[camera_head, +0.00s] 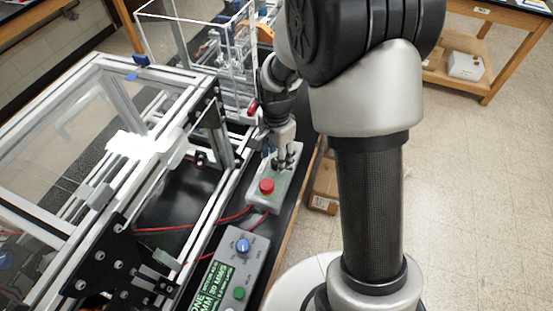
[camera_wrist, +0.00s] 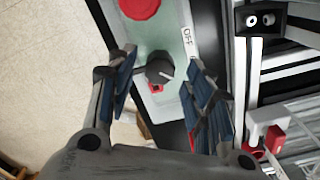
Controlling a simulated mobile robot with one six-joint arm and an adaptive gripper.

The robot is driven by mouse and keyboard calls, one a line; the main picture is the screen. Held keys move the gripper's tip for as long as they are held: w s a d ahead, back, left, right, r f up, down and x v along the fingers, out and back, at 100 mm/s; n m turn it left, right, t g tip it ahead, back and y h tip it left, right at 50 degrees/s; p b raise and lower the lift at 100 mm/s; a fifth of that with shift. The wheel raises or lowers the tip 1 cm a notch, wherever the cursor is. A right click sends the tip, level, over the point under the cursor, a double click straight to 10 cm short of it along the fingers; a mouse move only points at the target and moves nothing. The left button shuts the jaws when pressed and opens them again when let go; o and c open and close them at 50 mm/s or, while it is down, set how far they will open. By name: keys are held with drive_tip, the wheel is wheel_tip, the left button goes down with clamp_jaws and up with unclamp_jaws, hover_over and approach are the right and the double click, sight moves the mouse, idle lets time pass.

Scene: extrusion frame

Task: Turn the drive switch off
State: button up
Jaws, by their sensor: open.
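The drive switch is a dark round knob (camera_wrist: 158,71) with a pale pointer line, on the pale green face of a small grey control box (camera_head: 259,202). In the wrist view a white OFF label (camera_wrist: 187,38) sits up and to the right of the knob. The pointer line slants to the lower right, not at the label. My gripper (camera_wrist: 163,62) is open, with one finger on each side of the knob; I cannot tell whether either touches it. In the head view my gripper (camera_head: 282,163) is over the box's far end and hides the knob.
A red push button (camera_head: 267,186) is on the same box, near the gripper. A second box (camera_head: 256,254) with a blue knob (camera_head: 243,245) and green button (camera_head: 239,293) lies closer. An aluminium extrusion frame (camera_head: 190,140) stands to the left. Red cables (camera_head: 165,229) run between.

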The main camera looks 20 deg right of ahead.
drive_tip(key=shift+f, duration=0.55)
drive_tip(key=c, duration=1)
